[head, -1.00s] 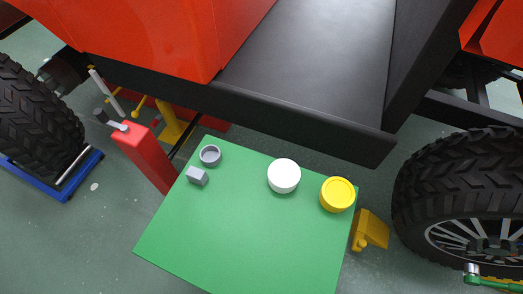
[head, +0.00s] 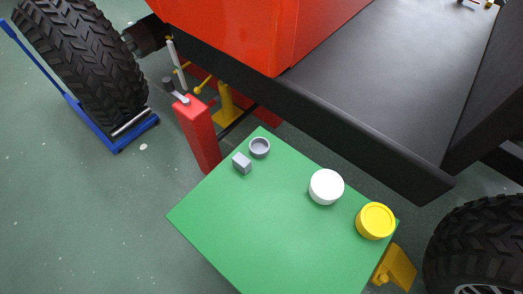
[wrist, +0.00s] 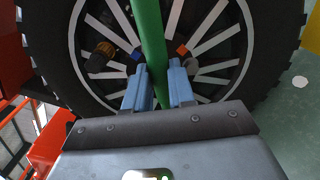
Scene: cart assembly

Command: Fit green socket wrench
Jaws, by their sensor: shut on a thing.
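The green socket wrench (wrist: 149,40) shows in the wrist view as a green bar running up from my gripper to the top edge. My gripper (wrist: 154,82), with light blue fingers, is shut on it. The wrench's far end is out of the picture. Behind it is a wheel (wrist: 283,25) with a black tyre and silver spokes. Between the spokes I see an orange-and-black part (wrist: 100,58) and small blue and orange pieces near the hub. Whether the wrench touches the wheel I cannot tell. The head view shows neither my gripper nor the wrench.
A green table (head: 240,225) holds a grey ring (head: 260,147), a grey block (head: 242,163), a white round piece (head: 326,187) and a yellow round piece (head: 375,221). The black cart frame (head: 400,80) and a red post (head: 197,130) stand close by. Open floor lies at left.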

